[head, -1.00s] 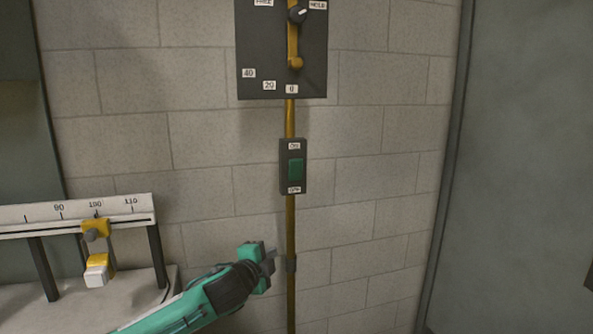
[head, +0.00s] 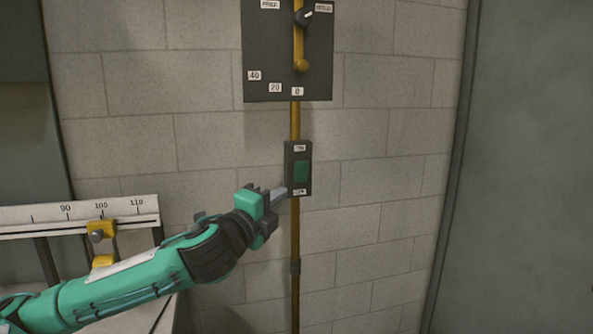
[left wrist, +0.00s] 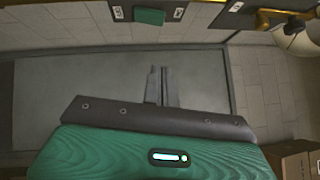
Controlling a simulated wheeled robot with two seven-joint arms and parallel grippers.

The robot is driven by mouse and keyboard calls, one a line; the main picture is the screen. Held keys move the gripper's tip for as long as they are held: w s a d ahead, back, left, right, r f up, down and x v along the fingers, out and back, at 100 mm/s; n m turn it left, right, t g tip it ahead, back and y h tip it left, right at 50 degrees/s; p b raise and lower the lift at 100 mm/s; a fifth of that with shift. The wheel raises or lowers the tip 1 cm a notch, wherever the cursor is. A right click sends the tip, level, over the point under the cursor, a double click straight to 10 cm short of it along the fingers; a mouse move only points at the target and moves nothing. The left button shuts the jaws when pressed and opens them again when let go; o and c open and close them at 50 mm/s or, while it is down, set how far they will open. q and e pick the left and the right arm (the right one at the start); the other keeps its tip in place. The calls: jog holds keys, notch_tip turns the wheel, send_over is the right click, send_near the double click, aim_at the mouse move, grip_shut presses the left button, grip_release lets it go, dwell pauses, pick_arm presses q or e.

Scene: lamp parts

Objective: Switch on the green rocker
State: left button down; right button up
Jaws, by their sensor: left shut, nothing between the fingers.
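The green rocker (head: 300,171) sits in a dark switch box (head: 290,150) on a vertical yellow pipe on the wall. Small white labels are above and below it; the upper one seems to read ON, the lower one OFF. My left gripper (head: 281,194) is shut and empty, its tips at the lower left of the box by the lower label. I cannot tell if they touch it. In the left wrist view the shut fingers (left wrist: 160,85) point away from me, and the rocker (left wrist: 149,16) shows at the top edge. My right gripper is not in view.
Above the switch is a dark panel (head: 265,40) with a knob (head: 304,17), a yellow lever (head: 299,50) and number labels. At left a white scale (head: 40,214) with a yellow slider (head: 102,230) stands on a bench. A grey door-like panel (head: 530,170) is at right.

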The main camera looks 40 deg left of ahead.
pick_arm(q)
jog(key=w, duration=0.1)
jog(key=p, duration=0.5)
send_near(305, 163)
jog(key=w+d, duration=0.3)
jog(key=shift+w+a+r, duration=0.25)
jog(key=shift+w+a, duration=0.2)
jog(key=shift+a, duration=0.05)
jog(key=shift+w+a+r, duration=0.2)
jog(key=shift+w+a, duration=0.25)
jog(key=shift+a, duration=0.1)
jog(key=shift+w+a+r+p, duration=0.1)
jog(key=shift+w+a+p, duration=0.25)
jog(key=shift+a, duration=0.25)
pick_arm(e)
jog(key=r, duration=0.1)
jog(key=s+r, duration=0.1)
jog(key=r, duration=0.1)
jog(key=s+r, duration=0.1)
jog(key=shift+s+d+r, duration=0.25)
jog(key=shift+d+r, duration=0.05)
pick_arm(q)
jog(key=shift+w, duration=0.1)
